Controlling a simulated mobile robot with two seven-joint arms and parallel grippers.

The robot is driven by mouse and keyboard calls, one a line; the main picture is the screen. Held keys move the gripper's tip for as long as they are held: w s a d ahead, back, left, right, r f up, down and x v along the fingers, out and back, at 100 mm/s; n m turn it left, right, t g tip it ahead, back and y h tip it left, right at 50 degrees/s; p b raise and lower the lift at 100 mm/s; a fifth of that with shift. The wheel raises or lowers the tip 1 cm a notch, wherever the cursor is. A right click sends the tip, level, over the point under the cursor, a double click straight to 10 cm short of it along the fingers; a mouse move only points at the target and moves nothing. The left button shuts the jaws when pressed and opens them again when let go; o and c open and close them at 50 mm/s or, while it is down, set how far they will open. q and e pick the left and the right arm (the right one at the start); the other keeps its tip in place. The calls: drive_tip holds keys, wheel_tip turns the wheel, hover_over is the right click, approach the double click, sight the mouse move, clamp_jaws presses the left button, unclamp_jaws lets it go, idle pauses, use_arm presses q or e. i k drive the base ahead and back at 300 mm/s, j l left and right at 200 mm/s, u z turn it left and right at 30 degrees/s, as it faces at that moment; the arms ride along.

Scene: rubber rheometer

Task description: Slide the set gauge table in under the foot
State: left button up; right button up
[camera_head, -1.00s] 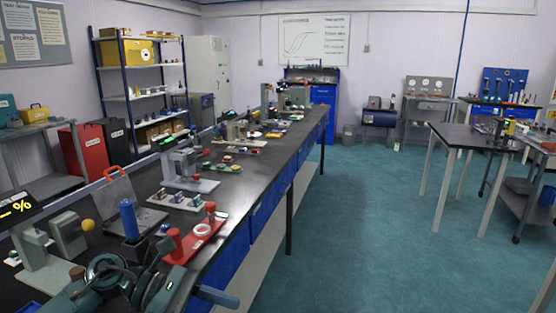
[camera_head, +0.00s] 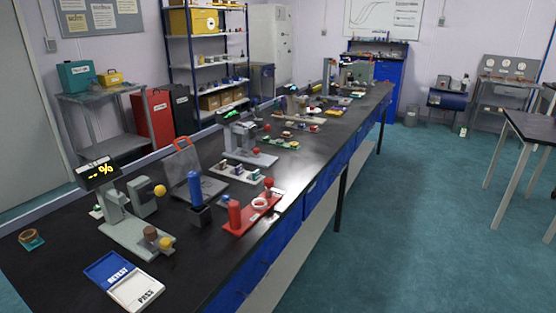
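The gauge (camera_head: 118,212) with a lit "%" display (camera_head: 98,172) stands on the near left of the black bench. It has a grey upright, and a grey block beside it carries a yellow ball knob (camera_head: 160,190). At the right front end of its long grey base are a brown round piece (camera_head: 150,233) and a second yellow knob (camera_head: 166,243), which appear to be on the gauge's table. This end lies out to the front right of the upright. The foot is too small to make out. Neither of my grippers is in view.
A blue and white RETEST/PASS tray (camera_head: 124,281) lies in front of the gauge. A blue cylinder (camera_head: 194,188) and a red stand (camera_head: 251,215) are to the right. Bare bench (camera_head: 60,270) lies around the near left.

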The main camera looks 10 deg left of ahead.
sight(162, 244)
drive_tip(key=u, duration=1.3)
